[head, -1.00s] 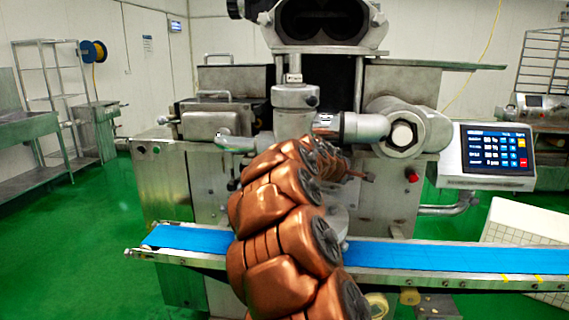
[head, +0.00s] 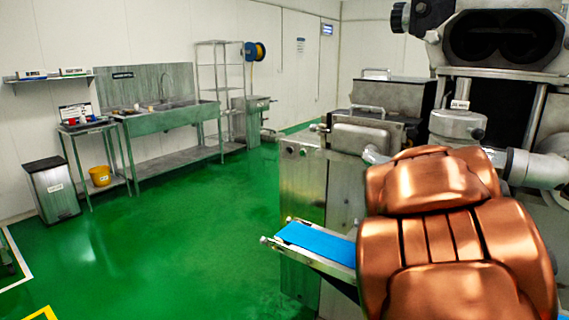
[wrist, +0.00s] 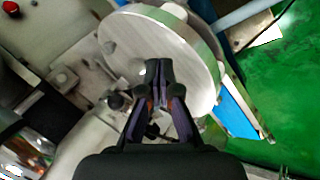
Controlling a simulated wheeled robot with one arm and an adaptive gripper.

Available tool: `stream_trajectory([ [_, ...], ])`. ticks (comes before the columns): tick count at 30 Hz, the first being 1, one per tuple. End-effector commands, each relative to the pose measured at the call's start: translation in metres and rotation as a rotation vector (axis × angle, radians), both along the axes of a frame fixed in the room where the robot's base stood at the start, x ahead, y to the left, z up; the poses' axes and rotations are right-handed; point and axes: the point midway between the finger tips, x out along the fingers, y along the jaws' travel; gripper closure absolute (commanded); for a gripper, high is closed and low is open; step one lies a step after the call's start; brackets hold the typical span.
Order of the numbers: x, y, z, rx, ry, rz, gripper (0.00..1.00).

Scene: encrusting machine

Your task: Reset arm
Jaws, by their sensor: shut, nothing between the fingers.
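My gripper (wrist: 158,72) shows in the wrist view, with its dark fingers together and nothing between them. It points toward a round metal disc (wrist: 125,45) of the machine; I cannot tell the distance between them. In the head view my copper-coloured arm fills the lower right and my gripper is hidden behind it. The encrusting machine (head: 320,190) stands at the right, partly covered by my arm. Its blue conveyor belt (head: 318,243) sticks out to the left of my arm.
Open green floor (head: 190,230) lies left of the machine. A metal sink bench (head: 170,120), a wire shelf (head: 220,85), a grey bin (head: 52,190) and a yellow bucket (head: 100,176) stand along the left wall. In the wrist view a red knob (wrist: 10,7) is at the top left.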

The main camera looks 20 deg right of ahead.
Motion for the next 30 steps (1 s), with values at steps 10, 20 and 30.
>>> stream_trajectory([
  [10, -0.065, 0.162, -0.028, 0.332, 0.074, -0.003, 1.00],
  [20, -0.163, 0.277, -0.045, 0.542, 0.274, 0.038, 1.00],
  [30, -0.201, 0.304, -0.049, 0.582, 0.360, 0.052, 1.00],
])
